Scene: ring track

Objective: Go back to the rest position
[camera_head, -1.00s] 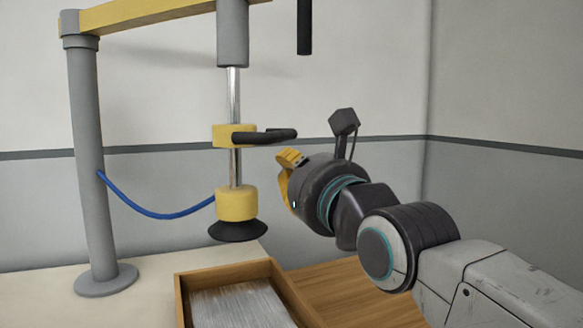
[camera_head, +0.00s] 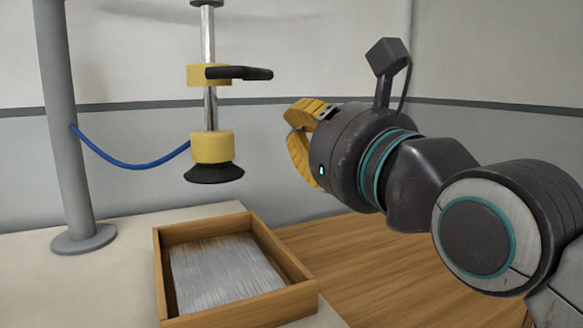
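My gripper (camera_head: 290,123) has yellow fingers and is on the right half of the view, raised above the wooden floor area. It points left, toward the stand's lifting tool, and is clear of its handle. One finger shows above and one curves below, their tips close together in this side-on view. I see nothing held between them, but I cannot tell how far apart they are. My dark wrist and arm reach in from the lower right.
Walls stand behind.

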